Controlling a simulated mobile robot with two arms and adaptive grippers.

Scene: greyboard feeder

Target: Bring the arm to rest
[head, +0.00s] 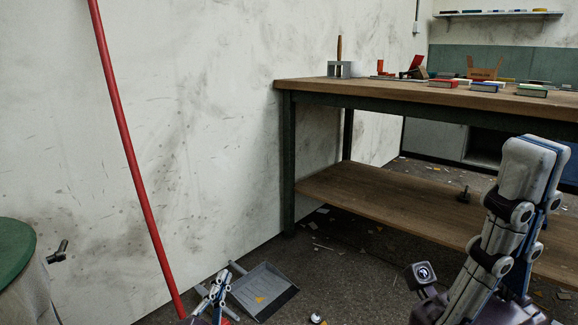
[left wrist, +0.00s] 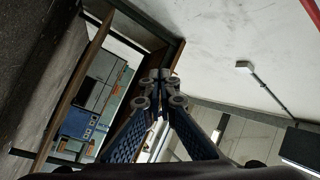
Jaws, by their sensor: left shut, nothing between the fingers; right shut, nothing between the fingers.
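My left gripper (head: 222,278) shows at the bottom of the head view, in front of a grey dustpan on the floor. In the left wrist view its two fingers meet at the tips (left wrist: 160,76), shut with nothing between them. My right gripper (head: 534,152) stands large at the right of the head view, pointing up, its fingers together and empty. It overlaps the lower shelf and front edge of the workbench in the picture; I cannot tell the gap between them.
A wooden workbench (head: 392,92) with a lower shelf (head: 380,205) stands at the right. Small boxes (head: 443,83) and a grey holder (head: 340,69) are on it. A red pole (head: 128,145) leans at the wall. The dustpan (head: 262,286) lies among scraps. A green-topped bin (head: 14,247) is far left.

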